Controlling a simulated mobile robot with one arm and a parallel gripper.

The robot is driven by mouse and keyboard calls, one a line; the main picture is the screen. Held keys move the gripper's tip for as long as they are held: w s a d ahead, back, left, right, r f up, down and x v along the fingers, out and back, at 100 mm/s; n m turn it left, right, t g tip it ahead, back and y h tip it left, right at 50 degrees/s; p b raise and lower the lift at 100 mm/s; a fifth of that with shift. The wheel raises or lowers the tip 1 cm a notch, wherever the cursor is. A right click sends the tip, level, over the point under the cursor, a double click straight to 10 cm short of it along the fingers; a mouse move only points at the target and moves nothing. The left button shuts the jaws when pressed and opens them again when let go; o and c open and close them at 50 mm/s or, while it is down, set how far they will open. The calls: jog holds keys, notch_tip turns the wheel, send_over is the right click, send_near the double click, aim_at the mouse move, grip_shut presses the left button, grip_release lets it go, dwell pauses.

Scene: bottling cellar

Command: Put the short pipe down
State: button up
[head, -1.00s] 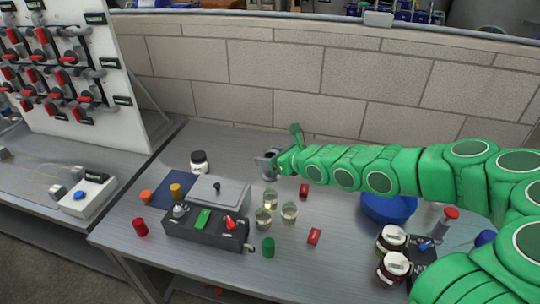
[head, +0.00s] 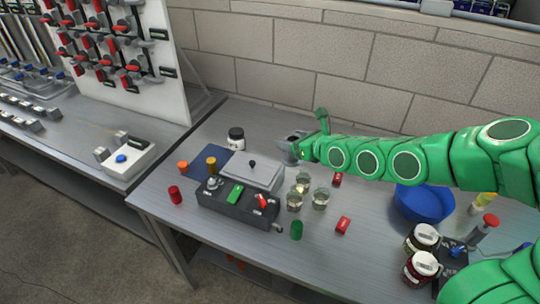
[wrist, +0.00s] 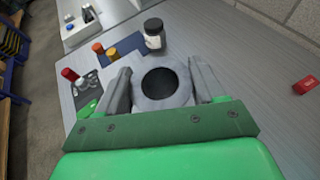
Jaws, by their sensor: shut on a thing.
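The short pipe (wrist: 183,92) is a grey ring-like piece with a dark round opening, held between the two grey fingers of my gripper (wrist: 160,88) in the wrist view. In the head view my gripper (head: 297,148) is at the end of the green arm, and the grey pipe (head: 286,150) shows only small, partly hidden by it. They are over the back part of the grey table (head: 340,260), behind the grey lidded box. I cannot tell how far the pipe is above the tabletop.
A white jar with a dark lid (head: 236,138), the box (head: 250,178), several glasses (head: 320,198) and red blocks (head: 343,225) stand nearby. A blue bowl (head: 422,203) and dark jars (head: 420,268) are at right. Bare tabletop lies between the white jar and the wall (head: 340,65).

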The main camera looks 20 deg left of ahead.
jog(key=shift+a+r+x, duration=0.3)
jog(key=shift+r+x, duration=0.5)
jog(key=shift+x, duration=5.75)
jog(key=shift+w+a+f, duration=0.5)
jog(key=shift+w+f, duration=0.25)
jog(key=shift+f, duration=0.8)
jog(key=shift+w+a+f, duration=0.5)
jog(key=shift+w+f, duration=0.25)
jog(key=shift+f, duration=0.75)
jog(key=shift+w+a+f, duration=0.55)
jog(key=shift+w+f, duration=0.25)
jog(key=shift+f, duration=0.75)
jog(key=shift+f, duration=0.2)
jog(key=o, duration=1.2)
jog(key=shift+o, duration=0.2)
